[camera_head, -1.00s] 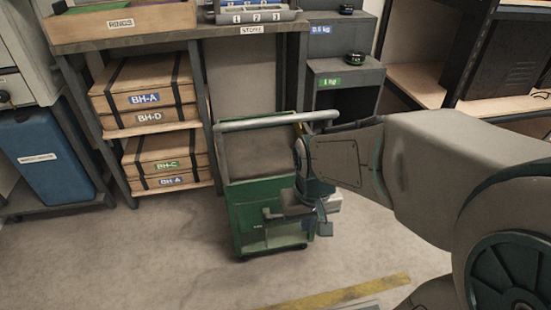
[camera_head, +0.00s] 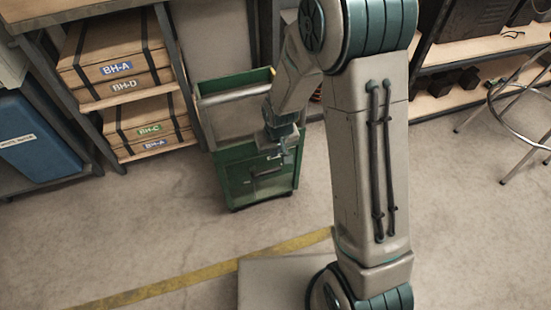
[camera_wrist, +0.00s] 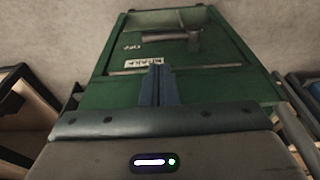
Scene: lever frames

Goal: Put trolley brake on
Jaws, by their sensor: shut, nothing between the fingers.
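The green trolley (camera_head: 235,183) stands on the floor by the shelving, and its front panel (camera_wrist: 100,93) fills much of the wrist view. The brake lever (camera_wrist: 172,37) is a grey bar on that panel, lying roughly crosswise in the wrist view. It sits beside a small OFF label (camera_wrist: 131,47) and a white brake label (camera_wrist: 146,61). In the head view the lever (camera_head: 267,174) is a dark bar, partly near my gripper (camera_head: 281,154). My gripper (camera_wrist: 158,73) is shut and empty, its fingertips pointing toward the panel below the labels. I cannot tell whether they touch it.
A rack with strapped wooden boxes (camera_head: 118,68) stands left of the trolley. A blue bin (camera_head: 25,140) is at far left. A metal stool (camera_head: 520,118) stands at right. The floor before the trolley is open, with a yellow line (camera_head: 190,282).

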